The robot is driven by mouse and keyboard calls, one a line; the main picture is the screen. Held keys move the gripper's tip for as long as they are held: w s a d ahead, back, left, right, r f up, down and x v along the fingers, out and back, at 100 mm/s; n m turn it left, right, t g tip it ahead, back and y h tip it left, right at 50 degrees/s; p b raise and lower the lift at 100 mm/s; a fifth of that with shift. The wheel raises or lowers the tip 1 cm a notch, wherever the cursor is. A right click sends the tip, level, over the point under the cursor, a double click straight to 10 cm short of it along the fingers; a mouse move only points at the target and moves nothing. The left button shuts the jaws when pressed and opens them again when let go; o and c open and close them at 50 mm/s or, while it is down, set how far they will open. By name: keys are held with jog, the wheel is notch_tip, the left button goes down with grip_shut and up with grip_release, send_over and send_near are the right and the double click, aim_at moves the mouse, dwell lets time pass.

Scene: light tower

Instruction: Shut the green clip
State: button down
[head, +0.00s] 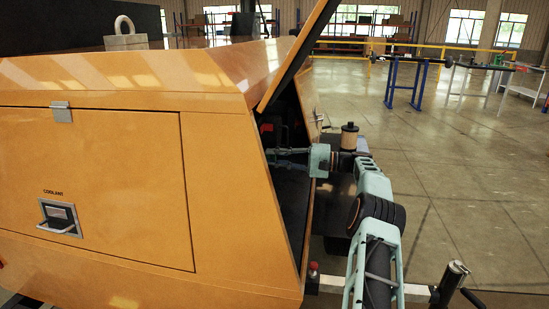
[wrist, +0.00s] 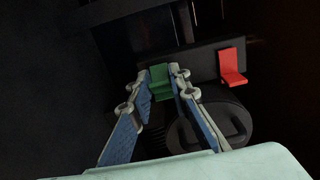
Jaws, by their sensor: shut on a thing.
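The green clip (wrist: 160,82) shows in the wrist view on a dark housing, between the tips of my gripper (wrist: 161,80). My two fingers, with blue pads, close on it from both sides. The clip's lower edge shows as a step between the fingers. I cannot tell from this angle whether it is fully shut. In the head view my gripper (head: 272,157) reaches left into the open side of the orange light tower body (head: 225,190); the green clip cannot be made out there.
A red clip (wrist: 233,68) sits to the right of the green one, its lower part sticking out. A dark round part (wrist: 208,125) lies below both. In the head view a raised orange door (head: 300,50) hangs over the opening, close above my arm.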

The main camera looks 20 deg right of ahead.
jog(key=c, duration=1.8)
grip_release()
jog(key=v, duration=0.7)
jog(key=shift+s+d, duration=0.15)
jog(key=shift+d, duration=0.1)
jog(key=shift+c, duration=0.5)
